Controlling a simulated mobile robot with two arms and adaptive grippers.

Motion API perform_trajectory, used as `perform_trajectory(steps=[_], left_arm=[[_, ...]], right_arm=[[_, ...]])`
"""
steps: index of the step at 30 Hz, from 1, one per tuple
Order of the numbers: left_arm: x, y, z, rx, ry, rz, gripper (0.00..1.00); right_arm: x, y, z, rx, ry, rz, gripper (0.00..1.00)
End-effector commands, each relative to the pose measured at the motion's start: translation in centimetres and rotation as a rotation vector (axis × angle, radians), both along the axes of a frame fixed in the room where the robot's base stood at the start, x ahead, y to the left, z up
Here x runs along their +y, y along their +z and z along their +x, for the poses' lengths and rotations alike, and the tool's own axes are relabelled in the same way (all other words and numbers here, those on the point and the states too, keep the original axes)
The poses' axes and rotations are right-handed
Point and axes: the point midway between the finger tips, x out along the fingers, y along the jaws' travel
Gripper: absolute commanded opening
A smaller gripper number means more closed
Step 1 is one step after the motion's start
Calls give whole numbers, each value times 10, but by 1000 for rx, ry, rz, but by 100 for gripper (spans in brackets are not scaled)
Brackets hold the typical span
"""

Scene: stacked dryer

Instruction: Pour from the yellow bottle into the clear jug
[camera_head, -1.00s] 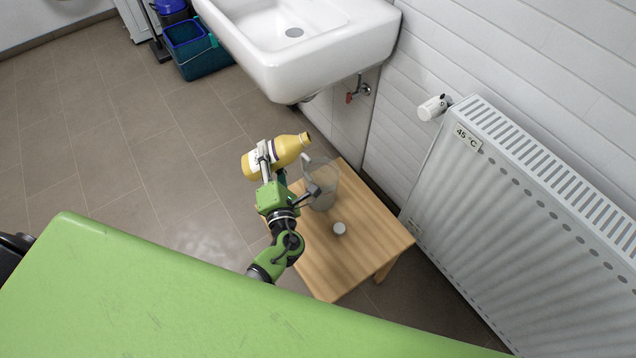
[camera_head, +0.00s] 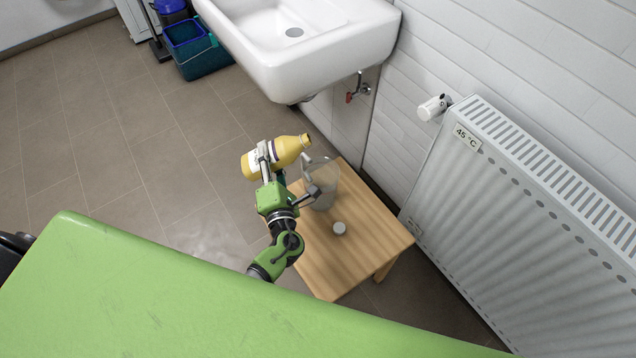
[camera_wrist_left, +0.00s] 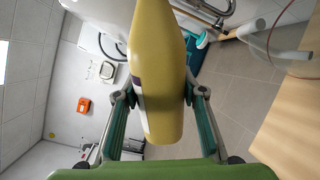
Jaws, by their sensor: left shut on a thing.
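The yellow bottle (camera_head: 283,152) is tipped well over in the head view, its mouth toward the right and slightly up in the picture. My left gripper (camera_head: 268,162) is shut around its body. In the left wrist view the bottle (camera_wrist_left: 158,70) sits between the two fingers of the gripper (camera_wrist_left: 160,98). The clear jug (camera_head: 325,188) stands on the small wooden table, just right of and below the bottle's mouth in the head view. Part of the jug is hidden behind my gripper. I cannot see any liquid flowing. My right gripper is not in view.
The wooden table (camera_head: 365,235) also holds a small whitish round cap (camera_head: 339,228). A white sink (camera_head: 300,45) hangs behind it, and a white radiator (camera_head: 530,190) stands at the right. A teal bucket (camera_head: 195,50) is on the floor at the back.

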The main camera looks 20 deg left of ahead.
Motion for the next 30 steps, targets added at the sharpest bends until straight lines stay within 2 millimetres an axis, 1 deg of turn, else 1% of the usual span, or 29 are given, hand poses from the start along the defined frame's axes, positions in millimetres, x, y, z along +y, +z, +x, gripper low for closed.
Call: perform_trajectory(steps=[1, 18, 30], left_arm=[[0, 1, 0, 2, 0, 8, 11], [3, -4, -1, 43, 0, 82, 11], [3, -4, -1, 45, 0, 85, 11]], right_arm=[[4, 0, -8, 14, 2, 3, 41], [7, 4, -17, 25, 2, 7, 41], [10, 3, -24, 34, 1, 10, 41]])
